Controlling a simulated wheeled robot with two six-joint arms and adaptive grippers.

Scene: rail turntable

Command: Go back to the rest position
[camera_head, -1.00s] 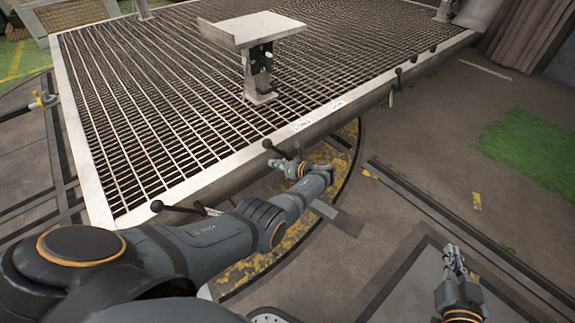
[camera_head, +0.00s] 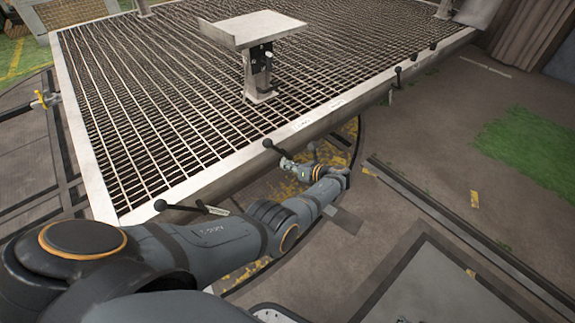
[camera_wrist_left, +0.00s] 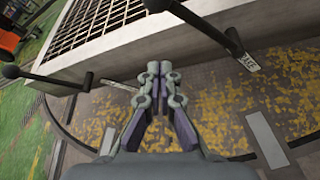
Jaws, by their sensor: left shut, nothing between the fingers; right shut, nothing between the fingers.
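My left arm reaches in from the left of the head view. Its gripper (camera_head: 290,164) is beside the near edge of the turntable frame, close to a lever with a black ball knob (camera_head: 268,144). In the left wrist view the two fingers (camera_wrist_left: 159,72) are together with nothing between them, in front of the pale frame side. My right gripper is not in the head view now.
The grated turntable (camera_head: 190,186) fills the upper left, with a metal stand (camera_head: 262,30) on it. More levers stick out along its edge, one at the left (camera_head: 185,207) and one at the right (camera_head: 397,78). Open floor (camera_head: 440,130) lies to the right.

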